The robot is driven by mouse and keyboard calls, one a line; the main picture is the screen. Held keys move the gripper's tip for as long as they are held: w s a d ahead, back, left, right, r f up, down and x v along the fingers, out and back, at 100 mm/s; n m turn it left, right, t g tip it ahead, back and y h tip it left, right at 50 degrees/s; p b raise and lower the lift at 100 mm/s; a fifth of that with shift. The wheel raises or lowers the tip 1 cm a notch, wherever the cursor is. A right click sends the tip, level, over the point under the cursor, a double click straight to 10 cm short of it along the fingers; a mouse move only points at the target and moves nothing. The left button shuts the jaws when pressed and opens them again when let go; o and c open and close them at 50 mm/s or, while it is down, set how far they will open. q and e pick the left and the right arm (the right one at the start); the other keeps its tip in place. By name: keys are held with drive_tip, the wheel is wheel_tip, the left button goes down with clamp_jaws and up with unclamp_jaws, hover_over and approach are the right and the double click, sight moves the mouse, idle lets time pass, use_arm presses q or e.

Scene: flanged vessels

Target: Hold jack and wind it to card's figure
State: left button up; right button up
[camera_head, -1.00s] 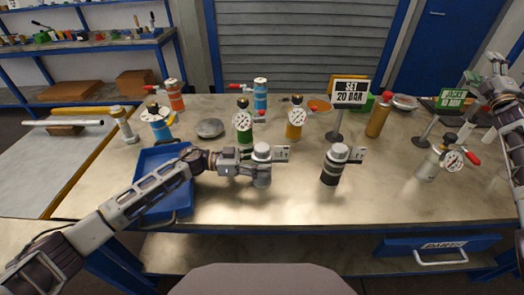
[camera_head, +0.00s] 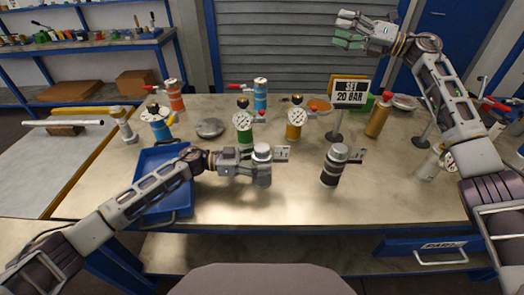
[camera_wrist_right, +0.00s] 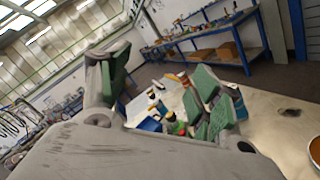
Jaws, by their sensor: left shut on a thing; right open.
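The card (camera_head: 350,92) reading "SET 20 BAR" stands on a post at the back right of the bench. A jack (camera_head: 263,151) with a light grey cap and a small marked plate stands upright at the bench middle. My left gripper (camera_head: 258,172) is shut around its body, hiding most of it. A similar dark-bodied jack (camera_head: 331,167) with a grey cap and plate stands free to its right. The plates' markings are too small to read. My right gripper (camera_head: 352,30) is open and empty, raised high behind the card; its green-padded fingers show apart in the right wrist view (camera_wrist_right: 160,88).
Vessels with gauges stand behind, among them a green one (camera_head: 244,131) and an orange one (camera_head: 295,124). A blue tray (camera_head: 150,160) lies left, partly under my left arm. A grey disc (camera_head: 210,128) lies behind it.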

drive_tip(key=s+a+n+g+h, duration=0.2)
drive_tip(key=s+a+n+g, duration=0.3)
drive_tip(key=a, duration=0.6)
drive_tip(key=n+g+h, duration=0.3)
drive_tip(key=n+h, duration=0.5)
drive_tip(key=h, duration=0.8)
hover_over(262, 146)
wheel_tip(262, 146, down, 15)
drive_tip(key=shift+s+r, duration=0.1)
drive_tip(key=shift+r, duration=0.05)
drive_tip(key=shift+f, duration=6)
